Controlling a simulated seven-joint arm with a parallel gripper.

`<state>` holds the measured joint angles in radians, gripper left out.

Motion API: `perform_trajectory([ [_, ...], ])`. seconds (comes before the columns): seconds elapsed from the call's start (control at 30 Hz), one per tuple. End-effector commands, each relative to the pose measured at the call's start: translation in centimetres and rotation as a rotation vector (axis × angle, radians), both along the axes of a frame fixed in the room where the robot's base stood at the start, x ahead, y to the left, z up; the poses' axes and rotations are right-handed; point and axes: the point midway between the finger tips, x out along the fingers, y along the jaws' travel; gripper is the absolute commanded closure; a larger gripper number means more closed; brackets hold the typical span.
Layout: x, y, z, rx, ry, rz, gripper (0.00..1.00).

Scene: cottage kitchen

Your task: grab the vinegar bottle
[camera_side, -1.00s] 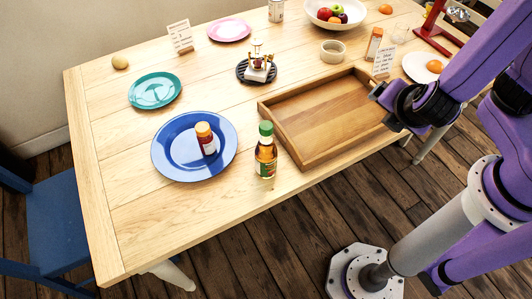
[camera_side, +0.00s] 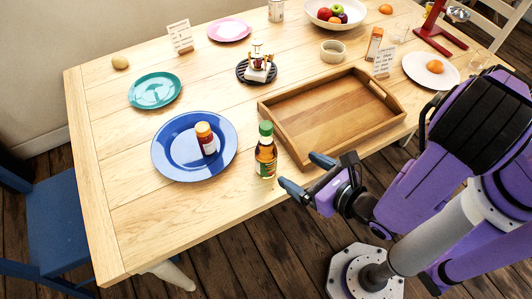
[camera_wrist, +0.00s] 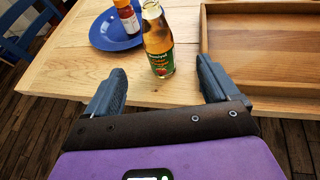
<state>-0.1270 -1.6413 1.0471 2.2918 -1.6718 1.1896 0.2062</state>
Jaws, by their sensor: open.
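The vinegar bottle (camera_side: 266,156) stands upright near the table's front edge, with a green cap, amber liquid and a green and red label. It stands between the blue plate and the wooden tray. My gripper (camera_side: 305,172) is open and empty, low at the table edge to the right of the bottle. In the wrist view the bottle (camera_wrist: 158,42) is ahead of the open jaws (camera_wrist: 162,83), roughly centred between them and apart from both fingers. Its cap is out of that view.
A blue plate (camera_side: 172,168) holding a small orange-capped bottle (camera_side: 205,138) is left of the vinegar bottle. A wooden tray (camera_side: 291,145) stands close on its right.

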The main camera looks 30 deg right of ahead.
Motion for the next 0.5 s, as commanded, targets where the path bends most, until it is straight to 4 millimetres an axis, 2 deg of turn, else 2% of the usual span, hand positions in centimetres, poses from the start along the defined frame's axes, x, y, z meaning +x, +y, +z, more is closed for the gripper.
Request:
perform_trajectory([
  [0.03,1.0,0.0,-0.4,0.0,0.0,-0.01,0.12],
  [0.3,5.6,1.1,-2.4,0.001,0.0,-0.008,0.12],
  [0.5,8.1,1.7,-3.4,0.002,0.0,-0.006,0.12],
])
